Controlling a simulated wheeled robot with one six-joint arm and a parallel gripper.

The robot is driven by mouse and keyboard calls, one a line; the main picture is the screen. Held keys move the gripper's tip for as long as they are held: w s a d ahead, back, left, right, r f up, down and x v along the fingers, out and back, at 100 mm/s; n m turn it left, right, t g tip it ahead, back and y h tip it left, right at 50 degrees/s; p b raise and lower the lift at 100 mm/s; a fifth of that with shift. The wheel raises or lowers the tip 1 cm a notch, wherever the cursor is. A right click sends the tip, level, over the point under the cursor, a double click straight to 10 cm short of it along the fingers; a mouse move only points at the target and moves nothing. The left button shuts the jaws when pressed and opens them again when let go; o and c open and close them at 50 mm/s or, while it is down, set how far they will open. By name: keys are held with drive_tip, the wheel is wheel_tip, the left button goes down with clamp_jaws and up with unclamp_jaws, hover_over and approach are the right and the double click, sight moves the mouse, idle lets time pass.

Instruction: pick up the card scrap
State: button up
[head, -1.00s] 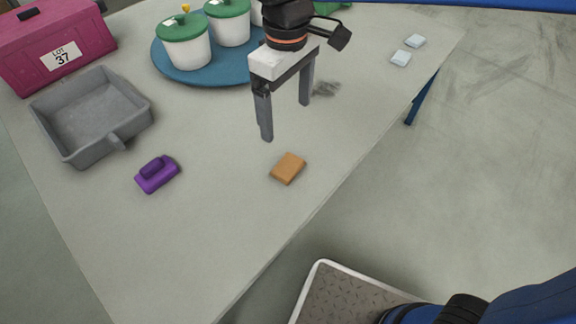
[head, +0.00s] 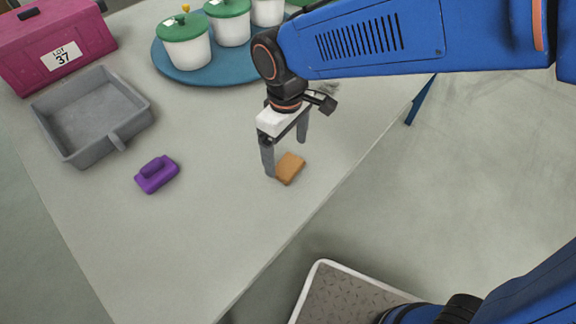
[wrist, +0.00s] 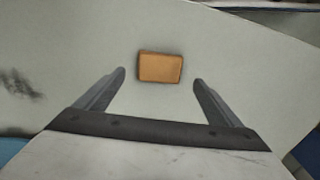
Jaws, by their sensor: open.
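The card scrap (head: 291,169) is a small orange-brown block lying flat on the grey table near its right edge. In the wrist view the card scrap (wrist: 160,67) lies just beyond the fingertips, roughly centred between them. My gripper (head: 286,158) is open and empty, pointing down, with its fingers just behind and left of the scrap in the head view. The near finger slightly overlaps the scrap's left side in that view. The wrist view shows both fingers of my gripper (wrist: 160,76) spread wider than the scrap. I cannot tell the exact height of the fingertips.
A purple-handled block (head: 157,175) and a grey dustpan-like tray (head: 66,153) are to the left. A blue round tray (head: 172,68) holds several green-lidded white pots at the back. A pink box (head: 92,38) stands back left. The table's front is clear.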

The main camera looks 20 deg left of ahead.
sight(288, 165)
drive_tip(key=f, duration=0.4)
drive_tip(key=shift+w+d+f, duration=0.1)
drive_tip(key=shift+d+f, duration=0.1)
drive_tip(key=shift+f, duration=0.2)
drive_tip(key=shift+c, duration=0.3)
drive_tip(key=c, duration=1)
drive_tip(key=shift+c, duration=0.2)
drive_tip(key=shift+r, duration=0.15)
wheel_tip(288, 165, up, 10)
